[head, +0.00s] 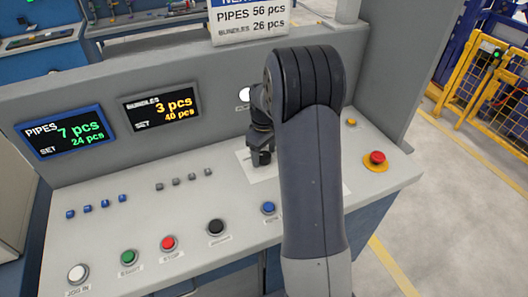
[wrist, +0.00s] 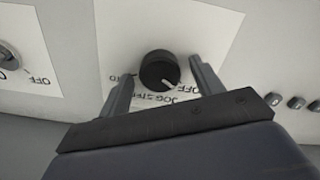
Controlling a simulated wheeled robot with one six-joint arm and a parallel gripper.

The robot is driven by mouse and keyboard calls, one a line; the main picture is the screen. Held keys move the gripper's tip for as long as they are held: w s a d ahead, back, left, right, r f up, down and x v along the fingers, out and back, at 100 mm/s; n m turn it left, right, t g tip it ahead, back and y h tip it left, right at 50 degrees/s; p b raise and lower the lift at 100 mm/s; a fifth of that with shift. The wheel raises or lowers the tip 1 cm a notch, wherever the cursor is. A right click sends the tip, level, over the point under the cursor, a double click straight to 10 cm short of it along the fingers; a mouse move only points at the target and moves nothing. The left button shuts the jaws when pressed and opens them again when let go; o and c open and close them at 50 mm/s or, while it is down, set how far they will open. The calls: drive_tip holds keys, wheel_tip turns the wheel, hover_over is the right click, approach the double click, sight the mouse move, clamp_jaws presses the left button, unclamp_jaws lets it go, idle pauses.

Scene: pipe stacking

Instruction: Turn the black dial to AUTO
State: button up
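The black dial (wrist: 160,70) is round and sits on a white label plate (wrist: 215,30) in the wrist view. Its white pointer mark is toward the lower right, between the upside-down JOG STEP and OFF labels. A partly hidden label ending in TO is on the left. My gripper (wrist: 160,82) is open, with one finger on each side of the dial. Gaps show between the fingers and the dial, and they hold nothing. In the head view my gripper (head: 262,158) is low over the panel's white plate (head: 262,172), and the dial is hidden behind it.
A silver switch (wrist: 8,60) with an OFF label is at the wrist view's left. Small buttons (wrist: 296,102) are at its right. In the head view a red emergency button (head: 376,158), a blue button (head: 268,208) and a black button (head: 216,227) are on the panel.

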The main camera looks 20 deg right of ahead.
drive_tip(key=c, duration=0.9)
drive_tip(key=shift+c, duration=0.2)
drive_tip(key=shift+m, duration=0.3)
drive_tip(key=m, duration=0.4)
drive_tip(key=shift+b, duration=0.3)
drive_tip(key=m, duration=0.5)
drive_tip(key=shift+m, duration=0.4)
drive_tip(key=m, duration=0.3)
drive_tip(key=shift+m+b, duration=0.3)
drive_tip(key=m, duration=0.3)
drive_tip(key=shift+m, duration=0.3)
drive_tip(key=m, duration=0.6)
drive_tip(key=shift+m, duration=0.3)
